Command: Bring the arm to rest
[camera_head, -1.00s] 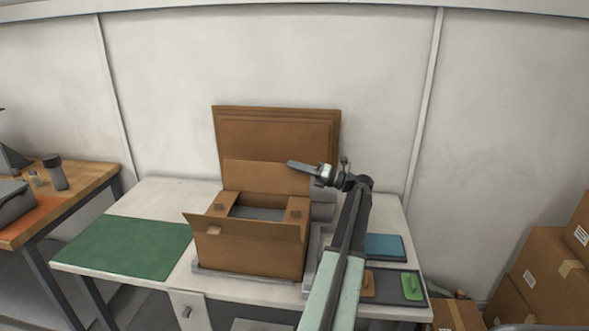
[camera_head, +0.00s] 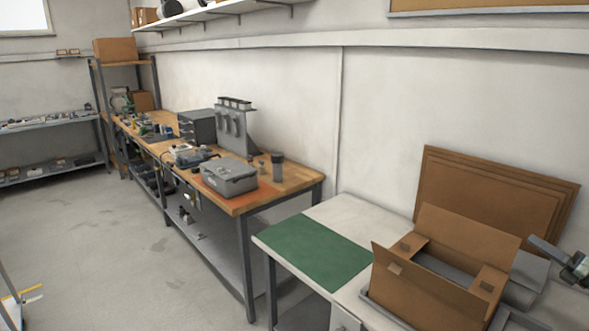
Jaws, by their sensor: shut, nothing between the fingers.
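My gripper (camera_head: 543,250) is at the right edge of the head view, to the right of an open cardboard box. It is shut and holds nothing. It hangs above the table, apart from the box. Most of my arm is cut off by the picture's edge. The open cardboard box (camera_head: 418,296) stands on the white table (camera_head: 345,213), with its flaps spread. A grey surface shows inside it.
A green mat (camera_head: 315,252) lies on the white table, left of the box. Flat cardboard sheets (camera_head: 495,195) lean on the wall behind. A wooden workbench (camera_head: 300,178) with a grey case (camera_head: 229,178) stands further left. The floor (camera_head: 95,240) at left is open.

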